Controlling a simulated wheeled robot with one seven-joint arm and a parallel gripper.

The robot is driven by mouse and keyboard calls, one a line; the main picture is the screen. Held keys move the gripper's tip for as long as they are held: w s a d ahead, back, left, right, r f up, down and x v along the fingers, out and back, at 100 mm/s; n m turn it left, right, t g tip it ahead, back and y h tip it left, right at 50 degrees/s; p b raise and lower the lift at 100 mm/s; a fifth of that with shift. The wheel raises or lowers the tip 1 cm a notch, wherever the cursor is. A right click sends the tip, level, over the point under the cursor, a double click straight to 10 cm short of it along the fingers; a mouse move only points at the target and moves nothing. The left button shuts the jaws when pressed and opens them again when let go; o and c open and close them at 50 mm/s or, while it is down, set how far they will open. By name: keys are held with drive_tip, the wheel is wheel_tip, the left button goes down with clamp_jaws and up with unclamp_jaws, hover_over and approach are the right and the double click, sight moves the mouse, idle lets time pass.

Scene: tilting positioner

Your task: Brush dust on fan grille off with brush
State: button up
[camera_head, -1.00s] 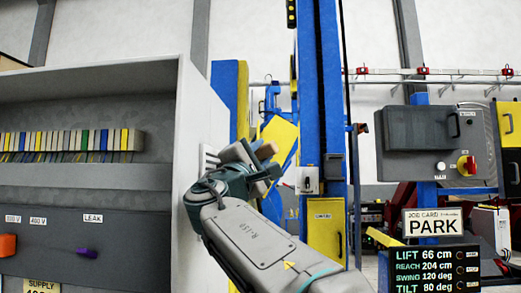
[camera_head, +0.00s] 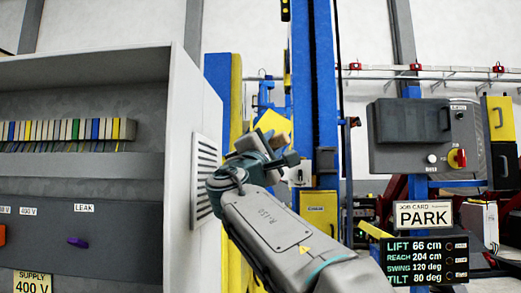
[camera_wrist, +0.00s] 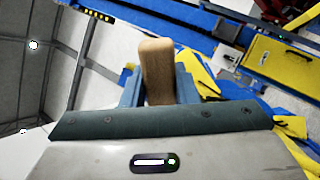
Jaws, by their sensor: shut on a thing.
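The fan grille (camera_head: 205,168) is a set of dark slots on the white side wall of the cabinet, seen at a steep slant in the head view. My arm hides part of its right edge. I cannot make out dust on it. My gripper (camera_head: 268,158) is just right of the grille in the picture; whether it touches the wall is unclear. In the wrist view my gripper (camera_wrist: 158,92) is shut on the brush (camera_wrist: 157,66), of which only a rounded wooden handle shows. Its bristles are hidden.
The open grey cabinet (camera_head: 90,170) fills the left, with a row of coloured terminals (camera_head: 70,130). A blue column (camera_head: 314,80) stands behind my gripper. A control box (camera_head: 415,133) and a readout screen (camera_head: 427,262) are at the right.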

drive_tip(key=shift+d, duration=0.85)
drive_tip(key=shift+s+d, duration=0.1)
drive_tip(key=shift+d+b, duration=0.7)
drive_tip(key=shift+d, duration=0.75)
